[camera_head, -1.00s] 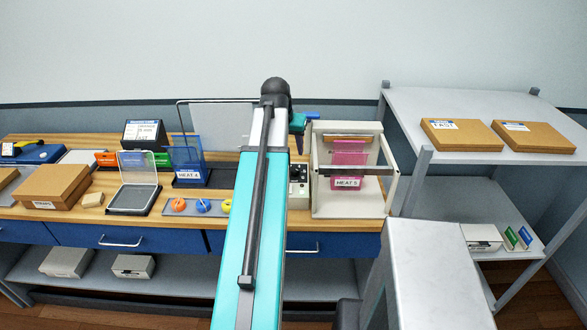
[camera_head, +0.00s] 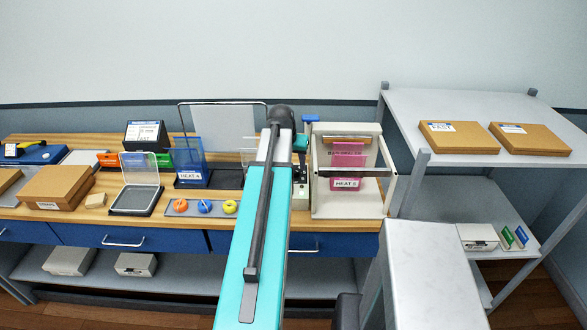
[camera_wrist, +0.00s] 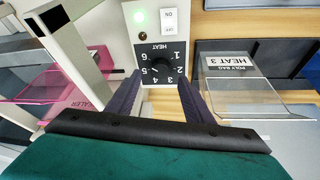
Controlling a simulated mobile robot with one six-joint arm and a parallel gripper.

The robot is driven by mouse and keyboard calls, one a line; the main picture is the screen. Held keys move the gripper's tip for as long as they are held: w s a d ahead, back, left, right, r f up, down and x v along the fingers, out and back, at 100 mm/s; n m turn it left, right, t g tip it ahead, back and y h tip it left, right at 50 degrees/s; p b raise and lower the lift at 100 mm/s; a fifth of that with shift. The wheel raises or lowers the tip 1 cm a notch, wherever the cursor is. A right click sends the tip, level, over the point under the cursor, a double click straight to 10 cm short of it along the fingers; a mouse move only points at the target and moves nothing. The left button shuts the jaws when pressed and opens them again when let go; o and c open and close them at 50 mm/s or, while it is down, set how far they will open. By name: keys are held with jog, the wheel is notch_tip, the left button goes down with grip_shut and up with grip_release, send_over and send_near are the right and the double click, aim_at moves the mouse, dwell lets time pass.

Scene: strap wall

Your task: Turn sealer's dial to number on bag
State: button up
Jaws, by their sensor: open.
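The sealer (camera_head: 346,205) is a white frame at the bench's right end, holding a pink bag (camera_head: 347,157) whose white label reads HEAT 5. Its control panel is mostly hidden by my arm in the head view. In the wrist view the control panel (camera_wrist: 158,48) shows upside down, with a green light, an ON/OFF switch and a black dial (camera_wrist: 157,70) ringed by numbers under HEAT. I cannot tell surely which number the dial points to. My gripper (camera_wrist: 158,80) is open, its two dark fingers on either side of the dial; contact is unclear.
A grey shelf (camera_head: 465,105) stands right.

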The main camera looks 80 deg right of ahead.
aim_at(295, 170)
jog(key=shift+p+x, duration=0.7)
jog(key=shift+x, duration=1.5)
